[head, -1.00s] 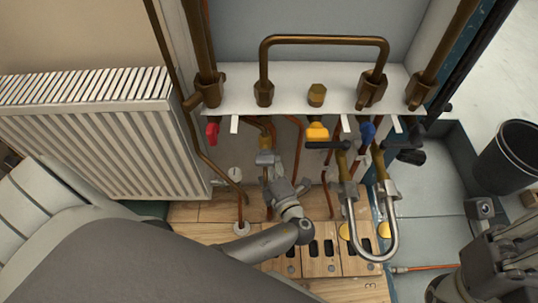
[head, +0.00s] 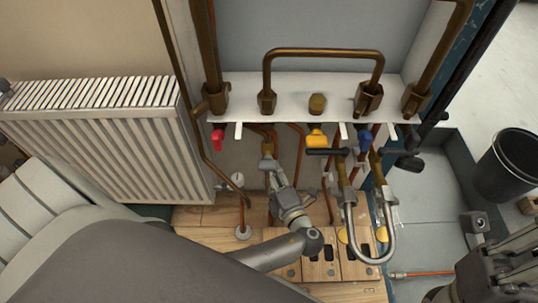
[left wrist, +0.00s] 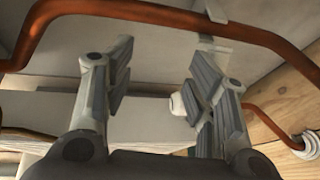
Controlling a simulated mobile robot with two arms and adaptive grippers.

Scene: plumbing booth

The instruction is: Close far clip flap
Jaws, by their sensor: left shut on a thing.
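In the head view my left gripper (head: 270,167) reaches in low under the white manifold shelf, beside copper pipes. In the left wrist view its two fingers (left wrist: 160,88) stand well apart, with a pale block (left wrist: 140,132) showing between and behind them. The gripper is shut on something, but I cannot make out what. A small pale clip (left wrist: 214,42) sits at the curved copper pipe (left wrist: 160,14), near the right finger. I cannot tell how its flap stands. My right gripper (head: 497,268) is partly in view at the lower right; its fingertips are unclear.
A white radiator (head: 100,140) stands at the left. The white shelf (head: 215,88) carries brass fittings, with red, yellow and blue valve handles below. A bent metal tube (head: 391,235) hangs right of the left gripper. A black bucket (head: 505,165) stands at the right. Grey floor lies between.

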